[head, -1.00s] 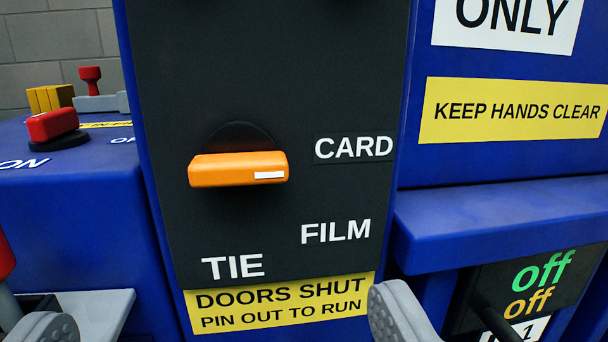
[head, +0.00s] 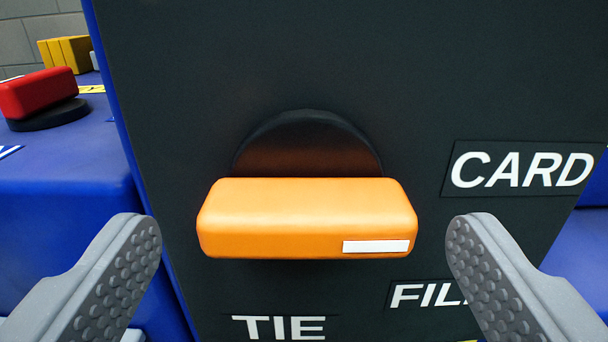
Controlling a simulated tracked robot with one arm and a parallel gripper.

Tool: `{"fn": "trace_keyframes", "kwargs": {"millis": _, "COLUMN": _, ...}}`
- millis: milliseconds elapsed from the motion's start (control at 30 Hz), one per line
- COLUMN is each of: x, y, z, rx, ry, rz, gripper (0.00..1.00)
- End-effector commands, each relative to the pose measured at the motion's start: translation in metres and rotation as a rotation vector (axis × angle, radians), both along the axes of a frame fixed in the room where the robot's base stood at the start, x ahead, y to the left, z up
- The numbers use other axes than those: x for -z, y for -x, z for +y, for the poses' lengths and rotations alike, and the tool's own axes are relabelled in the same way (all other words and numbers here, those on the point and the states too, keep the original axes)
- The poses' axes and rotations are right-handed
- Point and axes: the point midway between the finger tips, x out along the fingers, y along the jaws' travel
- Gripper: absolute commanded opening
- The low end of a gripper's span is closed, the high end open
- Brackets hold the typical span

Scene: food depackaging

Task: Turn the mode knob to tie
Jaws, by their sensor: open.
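The orange mode knob (head: 300,218) is a bar lying level on a dark round base, in the middle of the view. Its white mark (head: 376,246) is at the right end, on the side of the CARD label (head: 520,169). The TIE label (head: 279,327) is below the knob and the FILM label (head: 425,295) is lower right, partly hidden by my finger. My gripper (head: 303,245) is open. One grey finger is left of the bar and one right of it, both apart from it.
The dark panel (head: 270,55) fills most of the view. At left, a blue surface (head: 60,150) carries a red handle (head: 38,92) on a black disc. Yellow blocks (head: 65,52) stand behind it. Blue housing (head: 580,250) shows at the right edge.

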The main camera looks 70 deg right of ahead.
Motion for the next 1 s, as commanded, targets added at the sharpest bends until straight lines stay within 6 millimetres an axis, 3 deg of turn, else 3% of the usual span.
{"fn": "trace_keyframes", "kwargs": {"millis": 200, "x": 0.0, "y": -0.005, "z": -0.014, "rx": 0.0, "ry": -0.001, "rz": 0.0, "gripper": 0.84}}
{"fn": "trace_keyframes", "kwargs": {"millis": 533, "x": 0.0, "y": -0.006, "z": -0.016, "rx": 0.0, "ry": 0.0, "rz": 0.001, "gripper": 0.84}}
{"fn": "trace_keyframes", "kwargs": {"millis": 567, "x": 0.0, "y": -0.006, "z": -0.016, "rx": 0.0, "ry": -0.001, "rz": 0.001, "gripper": 0.81}}
{"fn": "trace_keyframes", "kwargs": {"millis": 700, "x": 0.0, "y": -0.006, "z": -0.016, "rx": 0.0, "ry": 0.0, "rz": 0.001, "gripper": 0.42}}
{"fn": "trace_keyframes", "kwargs": {"millis": 1000, "x": 0.001, "y": -0.006, "z": -0.016, "rx": 0.0, "ry": -0.008, "rz": -0.016, "gripper": 0.39}}
